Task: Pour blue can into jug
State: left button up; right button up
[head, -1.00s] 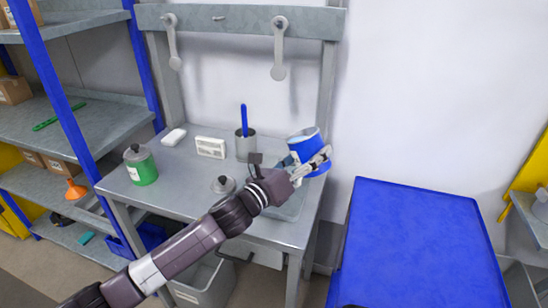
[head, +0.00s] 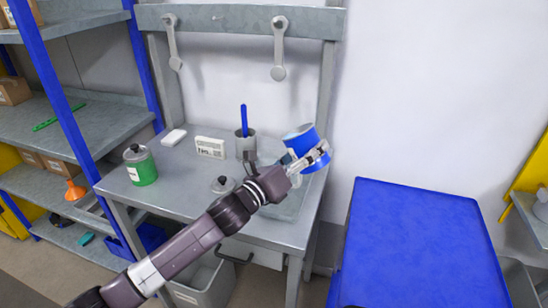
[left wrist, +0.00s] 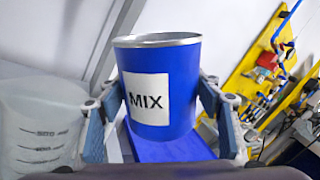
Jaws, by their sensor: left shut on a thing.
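The blue can (head: 308,153) is in my left gripper (head: 318,155), above the right side of the grey bench (head: 185,195). It is open at the top and leans to the left in the head view. In the left wrist view the blue can (left wrist: 160,85) shows a white label reading MIX, with a finger on each side. The translucent jug (left wrist: 40,125) with volume marks stands to the left of the can there. In the head view the jug is hard to make out behind my arm. My right gripper is out of view.
A green lidded can (head: 140,166), a loose grey lid (head: 223,185), a white sign (head: 210,148) and a metal cup (head: 246,150) with a blue-handled tool are on the bench. A blue-topped table (head: 415,240) on the right is clear.

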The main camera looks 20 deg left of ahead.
pick_arm(q)
jog(key=shift+a+r+n, duration=0.25)
jog(key=shift+r+n, duration=0.15)
jog(key=shift+n, duration=0.1)
dwell(0.3)
jog(key=shift+a+r+n+t, duration=0.15)
jog(key=shift+r+n+t, duration=0.25)
jog(key=shift+n, duration=0.4)
dwell(0.9)
jog(key=shift+f+n+y+b, duration=0.15)
jog(key=shift+n+y+b, duration=0.15)
jog(key=shift+n+b, duration=0.4)
dwell(1.1)
jog(key=shift+w+f+n+t+b, duration=0.15)
jog(key=shift+n+b, duration=0.1)
jog(key=shift+n, duration=0.25)
jog(key=shift+s+f+n+t+b, duration=0.1)
jog(key=shift+n+t+b, duration=0.1)
jog(key=shift+n, duration=0.3)
dwell(1.5)
